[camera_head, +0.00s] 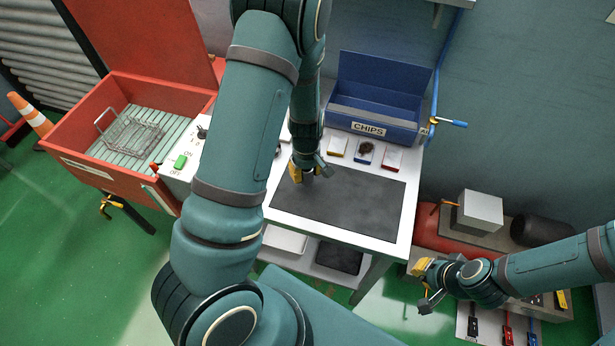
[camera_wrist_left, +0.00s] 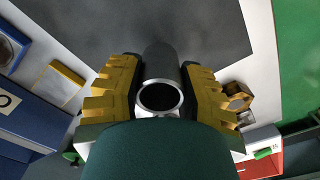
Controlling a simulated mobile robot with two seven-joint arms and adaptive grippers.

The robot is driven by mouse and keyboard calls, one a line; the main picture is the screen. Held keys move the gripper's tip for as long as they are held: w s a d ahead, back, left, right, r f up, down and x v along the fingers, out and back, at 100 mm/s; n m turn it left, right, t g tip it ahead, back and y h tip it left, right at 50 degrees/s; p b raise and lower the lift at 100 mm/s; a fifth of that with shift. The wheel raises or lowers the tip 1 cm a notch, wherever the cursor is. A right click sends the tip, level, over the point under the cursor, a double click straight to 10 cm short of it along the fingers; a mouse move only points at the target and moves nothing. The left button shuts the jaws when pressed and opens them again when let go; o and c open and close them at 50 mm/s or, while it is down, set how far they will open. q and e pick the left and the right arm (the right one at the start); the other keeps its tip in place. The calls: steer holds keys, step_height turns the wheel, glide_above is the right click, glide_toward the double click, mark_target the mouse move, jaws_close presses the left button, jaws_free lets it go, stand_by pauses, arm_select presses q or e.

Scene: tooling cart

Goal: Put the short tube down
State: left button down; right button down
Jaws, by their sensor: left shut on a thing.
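The short tube (camera_wrist_left: 162,62) is a dark grey cylinder with a bright rim around its open end. In the left wrist view it sits between the two yellow fingers of my left gripper (camera_wrist_left: 160,85), which is shut on it. In the head view my left gripper (camera_head: 308,172) is over the upper left part of the dark mat (camera_head: 345,212) on the white cart; the tube is mostly hidden there. I cannot tell whether the tube touches the mat. My right gripper (camera_head: 424,286) is open and empty, right of the cart.
A blue CHIPS bin (camera_head: 375,104) stands at the back of the cart, with small yellow, blue and red trays before it. A red washer tub (camera_head: 75,160) with a wire basket (camera_head: 131,137) stands left. The mat's middle and right are clear.

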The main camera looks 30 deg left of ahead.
arm_select(q)
step_height(320, 180, down, 2)
steer(key=shift+f, duration=0.35)
steer(key=c, duration=0.6)
jaws_free()
steer(key=shift+f, duration=0.1)
